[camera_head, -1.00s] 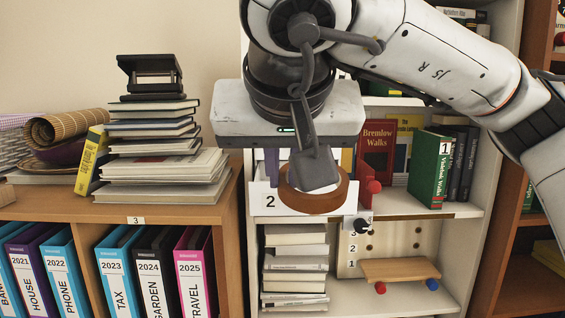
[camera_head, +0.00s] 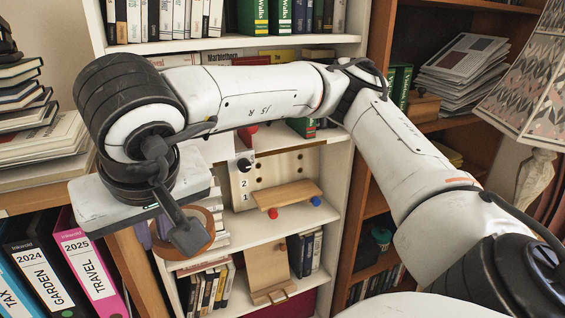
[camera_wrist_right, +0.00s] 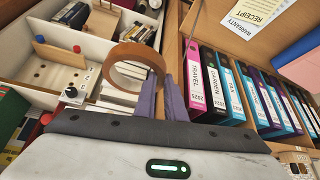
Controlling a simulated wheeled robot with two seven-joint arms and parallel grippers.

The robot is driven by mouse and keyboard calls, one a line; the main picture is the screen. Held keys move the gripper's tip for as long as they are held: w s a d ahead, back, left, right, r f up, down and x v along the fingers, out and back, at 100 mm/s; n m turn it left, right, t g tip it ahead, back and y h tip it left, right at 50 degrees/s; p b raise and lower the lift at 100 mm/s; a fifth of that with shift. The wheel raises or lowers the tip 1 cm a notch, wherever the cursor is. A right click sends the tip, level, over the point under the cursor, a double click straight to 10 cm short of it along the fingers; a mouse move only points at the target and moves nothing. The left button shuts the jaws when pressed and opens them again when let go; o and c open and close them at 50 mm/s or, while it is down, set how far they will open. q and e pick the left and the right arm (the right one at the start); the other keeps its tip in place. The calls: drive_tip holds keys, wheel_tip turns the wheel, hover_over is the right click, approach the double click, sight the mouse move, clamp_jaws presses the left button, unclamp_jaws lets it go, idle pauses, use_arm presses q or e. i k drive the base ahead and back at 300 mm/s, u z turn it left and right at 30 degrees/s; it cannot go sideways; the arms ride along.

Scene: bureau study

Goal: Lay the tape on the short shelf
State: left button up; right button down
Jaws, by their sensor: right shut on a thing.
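The tape is a brown roll (camera_head: 208,224), partly hidden behind a grey part of my right arm in the head view. My right gripper (camera_head: 158,232) is shut on it and holds it up in front of the bookcase. In the right wrist view the tape (camera_wrist_right: 124,50) shows as an open ring at the tips of the purple fingers (camera_wrist_right: 161,88). The short shelf looks to be the small wooden plank (camera_head: 287,194) on a pale pegboard marked with numbers, right of the gripper; it also shows in the wrist view (camera_wrist_right: 60,52). My left gripper is not in view.
A black knob (camera_head: 244,165) sticks out of the pegboard (camera_head: 295,165). A red and a blue peg end show under the plank. Binders (camera_head: 85,265) stand at lower left.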

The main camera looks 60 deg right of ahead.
sight(282, 200)
drive_tip(key=u, duration=2.7)
drive_tip(key=k, duration=1.1)
drive_tip(key=z, duration=2.7)
